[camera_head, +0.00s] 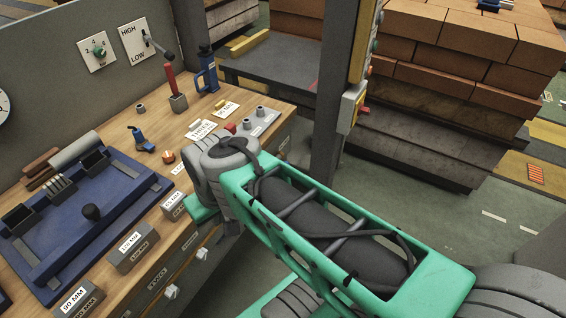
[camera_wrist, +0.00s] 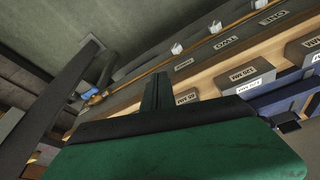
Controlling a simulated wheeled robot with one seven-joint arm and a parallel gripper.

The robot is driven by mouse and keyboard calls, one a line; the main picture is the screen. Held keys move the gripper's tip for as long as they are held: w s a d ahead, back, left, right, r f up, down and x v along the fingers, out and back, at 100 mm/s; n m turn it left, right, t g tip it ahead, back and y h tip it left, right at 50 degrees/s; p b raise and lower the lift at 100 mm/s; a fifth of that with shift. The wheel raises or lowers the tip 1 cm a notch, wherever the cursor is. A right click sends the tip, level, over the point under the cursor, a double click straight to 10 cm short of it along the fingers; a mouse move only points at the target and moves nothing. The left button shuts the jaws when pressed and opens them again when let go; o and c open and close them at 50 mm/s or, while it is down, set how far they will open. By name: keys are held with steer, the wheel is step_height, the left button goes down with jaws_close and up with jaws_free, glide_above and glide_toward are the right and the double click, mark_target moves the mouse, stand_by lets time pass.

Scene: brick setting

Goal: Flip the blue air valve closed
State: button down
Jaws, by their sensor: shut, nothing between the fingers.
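A small blue part with a brass-coloured end (camera_wrist: 88,94), which looks like the blue air valve, shows at the left in the wrist view, near a dark post. It is too small there to tell which way its handle lies. I cannot make it out in the head view, where my arm covers part of the bench's end. My gripper (camera_wrist: 160,78) shows in the wrist view as dark fingers, shut and empty. It is to the right of the blue part and apart from it, in front of the bench's edge. The fingertips are hidden behind my arm in the head view.
The wooden bench (camera_head: 148,118) carries a blue tray (camera_head: 125,192), labelled grey blocks (camera_head: 132,250), a red-handled lever (camera_head: 170,80) and a blue upright tool (camera_head: 207,75). Drawers with knobs line its front. A dark post (camera_head: 328,110) stands beyond its end, with brick stacks behind. Floor at right is free.

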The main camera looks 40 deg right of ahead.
steer(key=w+d+f+n+t+y+b, duration=0.15)
steer(key=w+d+f+n+b, duration=0.35)
steer(key=w+d, duration=0.55)
steer(key=s+d+f+t, duration=0.1)
steer(key=d+f+t, duration=0.1)
steer(key=d, duration=1)
steer(key=s+d+f+t+h+b, duration=0.1)
steer(key=d+f+t, duration=0.2)
steer(key=d, duration=0.9)
steer(key=shift+f+n, duration=0.3)
steer(key=shift+f, duration=0.1)
steer(key=shift+h, duration=0.25)
